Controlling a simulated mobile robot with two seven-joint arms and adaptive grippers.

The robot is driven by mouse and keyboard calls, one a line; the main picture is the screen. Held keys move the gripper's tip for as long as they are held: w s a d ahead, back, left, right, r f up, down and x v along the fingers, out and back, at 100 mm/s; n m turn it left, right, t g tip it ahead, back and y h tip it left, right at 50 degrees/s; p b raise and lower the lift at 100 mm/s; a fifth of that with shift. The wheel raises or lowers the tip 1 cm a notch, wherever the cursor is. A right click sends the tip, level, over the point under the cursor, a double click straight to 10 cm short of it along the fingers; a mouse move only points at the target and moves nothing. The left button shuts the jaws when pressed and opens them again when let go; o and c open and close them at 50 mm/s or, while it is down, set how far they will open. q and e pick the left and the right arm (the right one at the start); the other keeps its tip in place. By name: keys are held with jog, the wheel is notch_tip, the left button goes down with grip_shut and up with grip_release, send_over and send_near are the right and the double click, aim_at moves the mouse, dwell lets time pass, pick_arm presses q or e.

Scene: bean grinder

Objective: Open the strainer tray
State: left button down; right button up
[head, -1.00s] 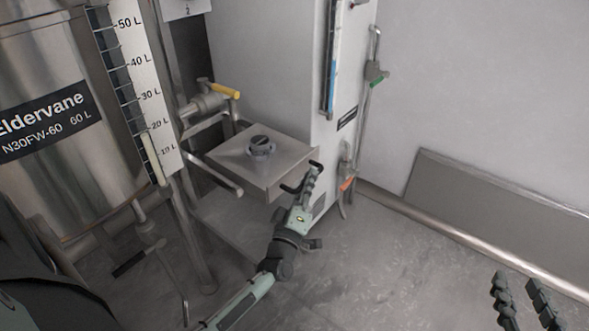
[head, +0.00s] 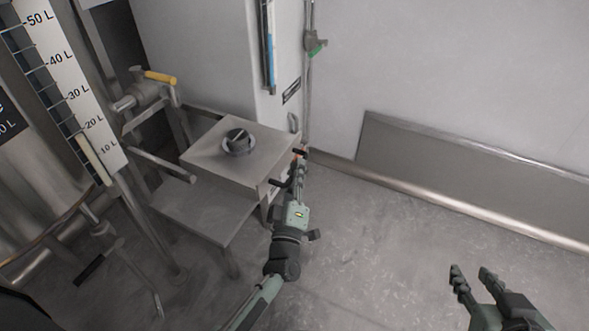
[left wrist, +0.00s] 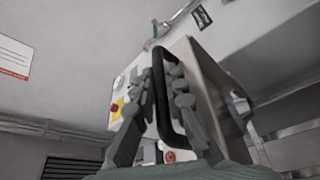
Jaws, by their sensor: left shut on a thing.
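The strainer tray appears to be the boxy steel unit (head: 203,150) with a dark round knob (head: 238,140) on its flat top, left of centre in the head view. A black bar handle (left wrist: 160,95) stands at its front, beside a steel panel (left wrist: 208,85) in the left wrist view. My left gripper (head: 298,168) is at the front of the unit. Its fingers are shut on the black handle, one on each side. They partly hide the handle in the head view. My right gripper (head: 472,275) is open and empty over the floor at lower right.
A yellow-handled valve (head: 160,77) and pipes stand left of the unit, beside a steel tank with a litre gauge (head: 75,85). A lower steel shelf (head: 200,208) is under it. The white cabinet (head: 205,50) is behind. Floor to the right is clear.

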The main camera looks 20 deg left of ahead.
pick_arm(q)
jog(key=c, duration=1.6)
grip_release()
jog(key=shift+o, duration=0.2)
